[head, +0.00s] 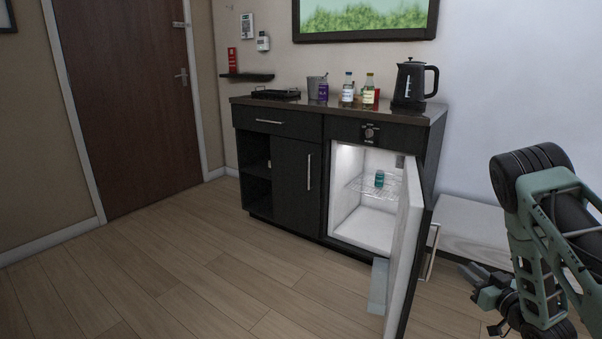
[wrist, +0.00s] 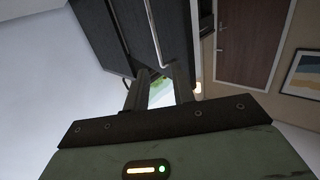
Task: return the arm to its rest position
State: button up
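My arm (head: 545,225) is at the right edge of the head view, folded, with its forearm angled downward. My gripper (head: 468,281) hangs low in front of the light bench, right of the open fridge door (head: 405,255), and appears apart from it. In the wrist view, the two fingers of my gripper (wrist: 159,84) are spread with a gap between them. Nothing is held between them.
The minibar fridge (head: 362,222) stands open with a small teal can (head: 379,179) on its wire shelf. Bottles (head: 348,90), a kettle (head: 410,83) and a tray (head: 275,94) stand on the counter. A low bench (head: 475,235) is behind my gripper. The floor (head: 170,270) at left is clear.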

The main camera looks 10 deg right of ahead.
jog(key=w+a+r+g, duration=0.2)
jog(key=w+a+r, duration=0.1)
jog(key=a, duration=0.4)
jog(key=w+a+r+g, duration=0.2)
jog(key=w+a+r, duration=0.1)
jog(key=a, duration=0.4)
jog(key=s+a+r+n+g, duration=0.1)
jog(key=s+a+r+g, duration=0.3)
jog(key=s+a, duration=0.65)
jog(key=s+a+r+n+g, duration=0.2)
jog(key=s+a+r+g, duration=0.2)
jog(key=s+a, duration=0.6)
jog(key=s+a+r+n+g+h, duration=0.1)
jog(key=s+r+n+g, duration=0.15)
jog(key=s, duration=0.65)
jog(key=s+a+r+n+g, duration=0.1)
jog(key=s+g, duration=0.2)
jog(key=s, duration=0.6)
notch_tip(320, 180, up, 23)
jog(key=p, duration=2.3)
jog(key=shift+r, duration=0.15)
